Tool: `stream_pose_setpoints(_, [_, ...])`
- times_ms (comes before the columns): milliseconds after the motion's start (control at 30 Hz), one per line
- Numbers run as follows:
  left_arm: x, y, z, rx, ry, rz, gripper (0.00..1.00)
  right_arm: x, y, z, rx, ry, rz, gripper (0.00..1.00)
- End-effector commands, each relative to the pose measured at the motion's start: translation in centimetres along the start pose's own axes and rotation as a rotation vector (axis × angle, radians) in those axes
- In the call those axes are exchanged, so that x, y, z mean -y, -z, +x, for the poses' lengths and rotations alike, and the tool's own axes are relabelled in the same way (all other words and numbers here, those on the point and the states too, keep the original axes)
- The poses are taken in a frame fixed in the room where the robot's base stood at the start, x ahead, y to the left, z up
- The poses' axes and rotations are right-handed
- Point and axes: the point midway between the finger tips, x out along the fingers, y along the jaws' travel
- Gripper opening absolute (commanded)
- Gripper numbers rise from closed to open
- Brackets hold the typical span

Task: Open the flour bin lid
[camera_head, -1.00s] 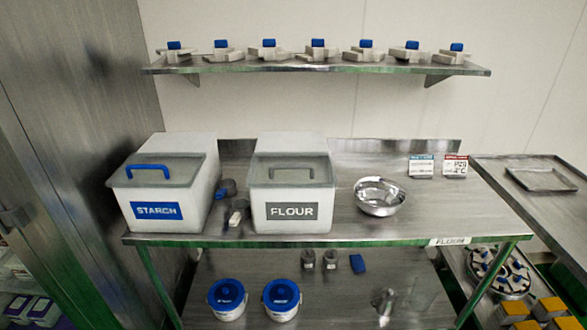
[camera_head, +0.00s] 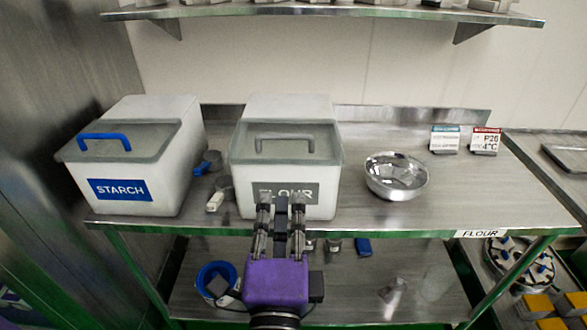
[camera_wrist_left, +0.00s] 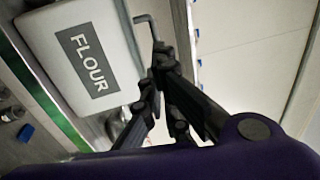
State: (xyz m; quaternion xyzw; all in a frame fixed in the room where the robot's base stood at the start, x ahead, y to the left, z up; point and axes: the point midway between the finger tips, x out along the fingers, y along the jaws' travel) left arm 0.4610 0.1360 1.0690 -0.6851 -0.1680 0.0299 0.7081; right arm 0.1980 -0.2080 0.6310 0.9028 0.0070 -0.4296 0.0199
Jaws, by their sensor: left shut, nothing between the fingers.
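The flour bin (camera_head: 238,190) is a white box with a grey FLOUR label, on the steel table. Its grey lid (camera_head: 325,152) with a grey bar handle (camera_head: 285,137) lies closed on top. In the left wrist view the bin front (camera_wrist_left: 68,50) shows turned on its side, with the handle (camera_wrist_left: 146,22) just past the fingertips. My left gripper (camera_head: 281,200) is shut and empty in front of the bin, covering the lower part of its label. Its fingers also show in the left wrist view (camera_wrist_left: 160,62). They look apart from the handle. My right gripper is not in view.
The starch bin (camera_head: 77,180) with a blue handle stands at the left. Small scoops (camera_head: 215,200) lie between the bins. A steel bowl (camera_head: 396,190) and two small signs (camera_head: 485,141) are at the right. A shelf (camera_head: 340,11) hangs above.

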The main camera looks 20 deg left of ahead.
Motion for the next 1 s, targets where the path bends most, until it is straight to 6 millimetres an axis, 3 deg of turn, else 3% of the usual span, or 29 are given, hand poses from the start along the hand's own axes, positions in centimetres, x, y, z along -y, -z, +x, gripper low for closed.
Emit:
stream_pose_setpoints(400, [0.7,0.1,8.4,-0.002,0.009,-0.002,0.0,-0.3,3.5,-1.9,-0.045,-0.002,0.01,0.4])
stream_pose_setpoints(600, [0.5,0.0,11.7,-0.001,0.006,-0.004,0.0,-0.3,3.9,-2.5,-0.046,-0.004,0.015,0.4])
stream_pose_setpoints(800, [0.1,0.1,13.2,-0.002,0.0,-0.005,0.0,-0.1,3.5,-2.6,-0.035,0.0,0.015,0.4])
stream_pose_setpoints(1000, [0.0,0.0,13.4,-0.002,-0.002,-0.006,0.0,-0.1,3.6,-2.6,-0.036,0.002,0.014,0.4])
